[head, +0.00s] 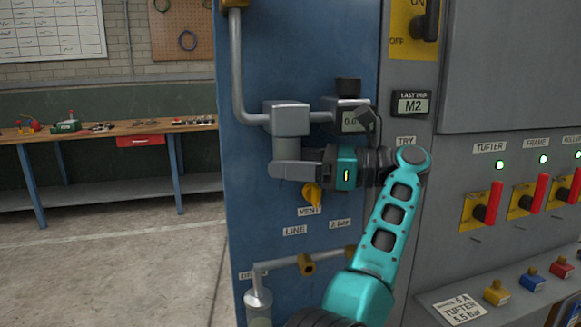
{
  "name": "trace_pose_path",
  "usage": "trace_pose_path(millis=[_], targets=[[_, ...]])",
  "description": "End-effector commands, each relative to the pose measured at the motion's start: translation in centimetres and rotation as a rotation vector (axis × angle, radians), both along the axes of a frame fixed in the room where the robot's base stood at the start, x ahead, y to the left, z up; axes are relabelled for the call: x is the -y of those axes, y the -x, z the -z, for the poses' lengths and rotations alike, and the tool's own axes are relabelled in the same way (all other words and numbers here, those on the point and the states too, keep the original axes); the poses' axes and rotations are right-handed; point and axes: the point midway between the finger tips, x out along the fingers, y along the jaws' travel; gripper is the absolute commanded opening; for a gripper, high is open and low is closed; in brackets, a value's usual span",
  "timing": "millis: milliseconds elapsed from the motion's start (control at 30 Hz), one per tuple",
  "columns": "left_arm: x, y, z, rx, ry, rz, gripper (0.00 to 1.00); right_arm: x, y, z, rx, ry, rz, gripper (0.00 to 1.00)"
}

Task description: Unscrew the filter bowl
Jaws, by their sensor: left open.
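The filter head (287,115) is a grey block on the pipe run of the blue panel. The filter bowl (291,149), a grey-green cylinder, hangs upright under it. My left gripper (284,171) reaches in from the right, its fingers level and pointing left, open at the lower part of the bowl. The near finger hides the bowl's lower end, and I cannot tell whether it touches the bowl. The yellow vent tap (312,195) is just below the fingers. My right gripper is out of view.
A regulator with a gauge display (353,121) and black knob stands right of the filter head. A drain pipe (285,264) with a brass valve runs below. Red levers (493,203) line the grey cabinet at right. A workbench (130,129) stands at far left behind open floor.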

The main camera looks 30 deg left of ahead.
Motion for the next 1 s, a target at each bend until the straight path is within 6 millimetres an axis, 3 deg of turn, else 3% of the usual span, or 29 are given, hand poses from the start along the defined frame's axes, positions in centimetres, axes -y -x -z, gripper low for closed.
trace_pose_path(millis=[333,800,1000], targets=[[-0.6,0.0,-0.1,-0.001,0.004,-0.092,0.76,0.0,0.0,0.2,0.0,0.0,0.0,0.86],[-0.6,0.0,-3.1,0.001,0.006,-0.087,0.76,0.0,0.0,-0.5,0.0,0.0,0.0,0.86],[-0.6,0.0,-3.5,0.002,0.003,-0.087,0.76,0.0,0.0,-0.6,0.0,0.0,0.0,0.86]])
